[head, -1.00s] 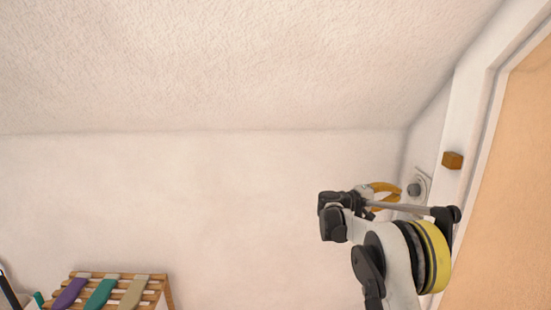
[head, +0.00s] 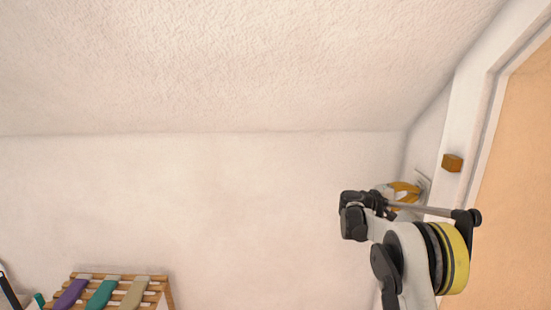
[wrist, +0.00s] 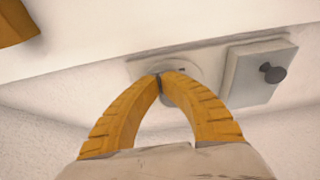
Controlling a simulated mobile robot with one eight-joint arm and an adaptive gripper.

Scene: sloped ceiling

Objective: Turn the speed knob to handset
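A round pale dial plate (wrist: 196,67) is on the wall in the wrist view, just beyond my fingertips. A small dark mark shows on it. Any knob at its centre is hidden behind my fingers. My gripper (wrist: 161,77) has two ribbed orange fingers with their tips together in front of the plate's left part. I see nothing between the tips and cannot tell whether they touch the dial. In the head view my gripper (head: 412,193) covers most of the wall fitting (head: 423,181). No speed labels are readable.
A grey box (wrist: 250,85) with a black round knob (wrist: 273,73) is right of the dial. A brown block (head: 452,163) sticks out beside the door frame (head: 486,110). The ceiling slopes above. A slatted wooden rack (head: 120,290) stands low left.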

